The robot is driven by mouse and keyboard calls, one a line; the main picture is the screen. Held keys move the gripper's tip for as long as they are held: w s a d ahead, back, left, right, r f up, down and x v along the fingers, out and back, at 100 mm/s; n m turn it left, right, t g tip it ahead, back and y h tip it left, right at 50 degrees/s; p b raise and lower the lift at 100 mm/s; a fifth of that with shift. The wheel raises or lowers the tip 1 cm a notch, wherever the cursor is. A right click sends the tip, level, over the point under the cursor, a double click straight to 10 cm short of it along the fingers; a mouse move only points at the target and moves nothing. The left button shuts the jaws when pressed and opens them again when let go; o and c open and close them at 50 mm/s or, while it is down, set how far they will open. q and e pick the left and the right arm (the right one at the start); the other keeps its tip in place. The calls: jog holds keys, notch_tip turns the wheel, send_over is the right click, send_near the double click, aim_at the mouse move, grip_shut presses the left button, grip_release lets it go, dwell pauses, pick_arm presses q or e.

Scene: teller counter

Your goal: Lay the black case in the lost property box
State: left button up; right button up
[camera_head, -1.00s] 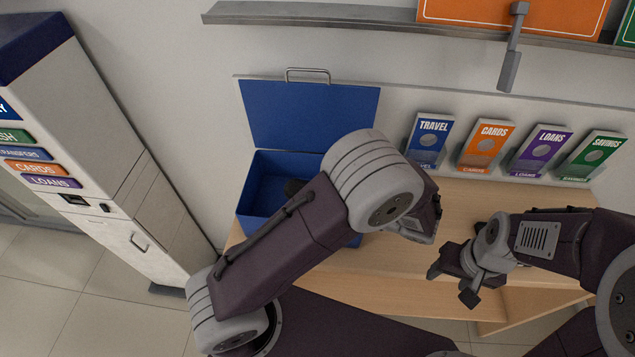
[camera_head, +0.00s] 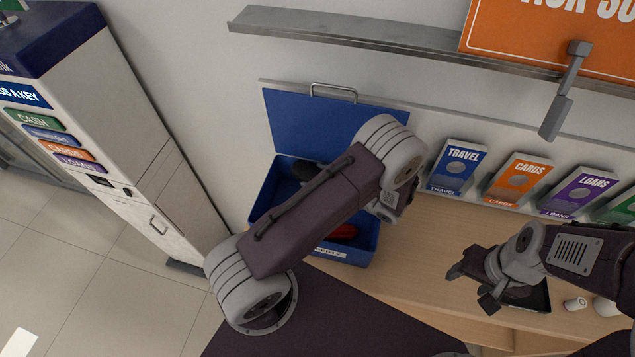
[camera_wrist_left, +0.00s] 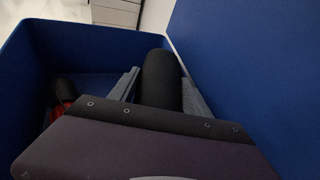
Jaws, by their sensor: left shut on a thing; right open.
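The black case (camera_wrist_left: 162,79) is rounded and dark. In the left wrist view it sits between the fingers of my left gripper (camera_wrist_left: 162,90), which is shut on it. It is inside the blue lost property box (camera_head: 263,203), near the lid side; whether it touches the floor is unclear. In the head view a dark end of the case (camera_head: 306,171) shows at the back of the box. My left arm covers the left gripper there. My right gripper (camera_head: 471,287) is open and empty above the counter.
A red item (camera_head: 343,231) lies in the box. The blue lid (camera_head: 318,121) stands open against the wall. Leaflet holders (camera_head: 455,168) line the counter's back. A dark flat object (camera_head: 532,296) lies beneath my right gripper. The middle of the counter (camera_head: 425,245) is clear.

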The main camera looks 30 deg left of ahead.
pick_arm(q)
jog(key=shift+s, duration=0.25)
jog(key=shift+s+d+f+p, duration=0.1)
jog(key=shift+s+f+p, duration=0.2)
jog(key=shift+f, duration=0.2)
jog(key=shift+s+f+p, duration=0.2)
jog(key=shift+f+p, duration=0.2)
jog(key=shift+f, duration=0.05)
jog(key=shift+w+f, duration=0.35)
jog(key=shift+f, duration=0.5)
jog(key=shift+w+f, duration=0.15)
jog(key=shift+w, duration=0.1)
jog(key=shift+s+f+b, duration=0.2)
jog(key=shift+s+b, duration=0.15)
jog(key=shift+f, duration=0.3)
jog(key=shift+w, duration=0.15)
jog(key=o, duration=1.4)
jog(key=shift+o, duration=0.2)
pick_arm(e)
jog(key=shift+s+r, duration=0.3)
jog(key=shift+s, duration=0.2)
